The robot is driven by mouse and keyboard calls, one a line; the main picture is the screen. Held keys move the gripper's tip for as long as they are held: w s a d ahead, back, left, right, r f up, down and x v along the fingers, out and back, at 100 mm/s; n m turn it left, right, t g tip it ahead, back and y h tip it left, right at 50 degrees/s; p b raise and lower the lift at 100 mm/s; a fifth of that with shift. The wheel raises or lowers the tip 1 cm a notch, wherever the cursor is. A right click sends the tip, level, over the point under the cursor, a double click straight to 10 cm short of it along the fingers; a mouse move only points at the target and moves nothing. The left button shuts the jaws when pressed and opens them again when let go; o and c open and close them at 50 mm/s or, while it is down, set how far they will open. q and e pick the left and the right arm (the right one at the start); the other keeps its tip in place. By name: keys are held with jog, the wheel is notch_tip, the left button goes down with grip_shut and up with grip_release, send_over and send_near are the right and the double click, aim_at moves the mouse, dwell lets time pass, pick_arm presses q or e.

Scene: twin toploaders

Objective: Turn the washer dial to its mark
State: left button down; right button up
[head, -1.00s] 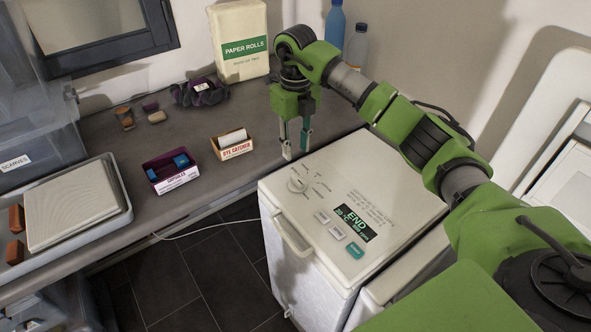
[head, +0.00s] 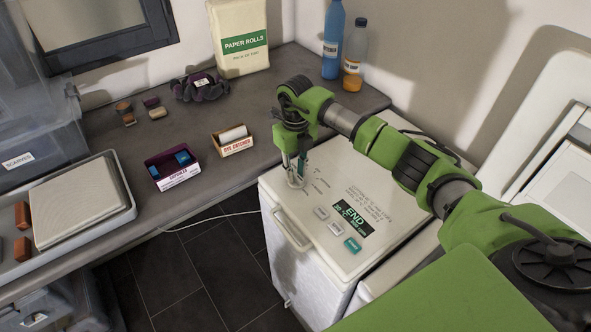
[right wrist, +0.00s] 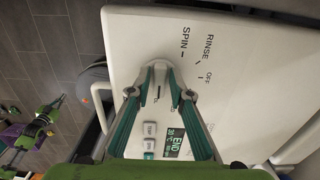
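The washer (head: 310,255) is a white toploader with a control panel on its lid. Its round white dial (right wrist: 158,62) is at the panel's left side, largely hidden by my fingers in both views. My right gripper (head: 296,180) points down over the dial. In the right wrist view its fingers (right wrist: 162,80) are apart, with the dial between or just beyond the tips; contact cannot be made out. SPIN, RINSE and OFF are printed around the dial, with short tick lines. The dial's pointer and the mark cannot be made out. My left gripper is not in view.
The display (head: 353,218) reads END, beside several small buttons. A grey counter (head: 205,195) at left holds a dye catcher box (head: 233,145), a capsules box (head: 172,172) and a paper rolls pack (head: 240,40). Two bottles (head: 333,45) stand at the back. A second white machine is at right.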

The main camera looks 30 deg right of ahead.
grip_shut()
jog(key=n+b, duration=0.3)
jog(key=shift+f, duration=0.15)
jog(key=n+b, duration=0.4)
jog(key=n, duration=0.1)
jog(key=shift+s+a+n, duration=0.1)
jog(key=shift+a+n, duration=0.1)
jog(key=shift+n, duration=0.1)
jog(key=n+b, duration=0.2)
jog(key=n, duration=0.2)
jog(key=shift+s+a+n+b, duration=0.1)
jog(key=shift+s+n+b, duration=0.05)
jog(key=shift+n+b, duration=0.2)
jog(key=shift+s+n+b, duration=0.15)
jog(key=shift+n+b, duration=0.7)
jog(key=shift+n, duration=1.3)
